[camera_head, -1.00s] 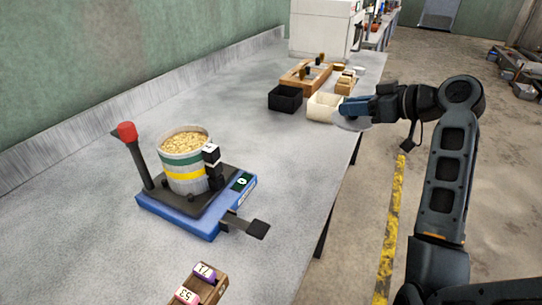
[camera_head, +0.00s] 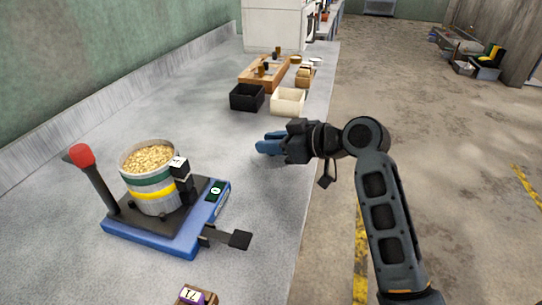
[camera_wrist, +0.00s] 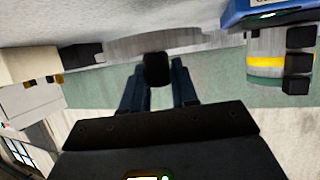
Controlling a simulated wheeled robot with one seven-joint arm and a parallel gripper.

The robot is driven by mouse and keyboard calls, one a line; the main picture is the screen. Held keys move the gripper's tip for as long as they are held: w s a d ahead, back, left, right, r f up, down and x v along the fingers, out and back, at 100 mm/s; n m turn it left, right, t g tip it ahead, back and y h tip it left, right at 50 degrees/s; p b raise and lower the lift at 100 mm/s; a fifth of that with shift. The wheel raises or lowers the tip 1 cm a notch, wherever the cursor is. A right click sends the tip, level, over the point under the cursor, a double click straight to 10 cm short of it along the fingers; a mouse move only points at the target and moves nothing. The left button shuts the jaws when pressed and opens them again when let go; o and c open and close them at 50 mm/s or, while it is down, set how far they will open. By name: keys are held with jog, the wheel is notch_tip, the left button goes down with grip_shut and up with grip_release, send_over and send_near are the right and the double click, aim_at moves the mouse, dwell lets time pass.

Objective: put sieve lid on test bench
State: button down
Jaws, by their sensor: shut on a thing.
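My gripper (camera_head: 266,146) is out over the bench, to the right of the sieve machine. In the wrist view its two blue fingers (camera_wrist: 157,82) are shut on the black knob of the sieve lid (camera_wrist: 165,44), a round grey disc. The lid is hard to make out against the grey bench in the head view. The test bench (camera_head: 250,205) has a long grey top; bare surface lies around the gripper. I cannot tell exactly how high the lid is above it.
A blue-based machine (camera_head: 160,237) holds a striped pot of grain (camera_head: 152,190), with a red-knobbed lever (camera_head: 82,156) at left. A black bin (camera_head: 247,98), a cream bin (camera_head: 287,103) and a wooden rack (camera_head: 262,72) stand farther back. A small wooden block holder (camera_head: 195,296) is in front.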

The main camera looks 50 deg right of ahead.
aim_at(281, 157)
jog(key=shift+a+f, duration=0.1)
jog(key=shift+f, duration=1.95)
jog(key=shift+f, duration=0.2)
jog(key=c, duration=0.9)
grip_release()
jog(key=shift+r, duration=0.1)
jog(key=shift+o, duration=0.2)
jog(key=shift+r, duration=0.2)
jog(key=shift+s, duration=0.4)
jog(key=v, duration=1.1)
jog(key=shift+b, duration=0.3)
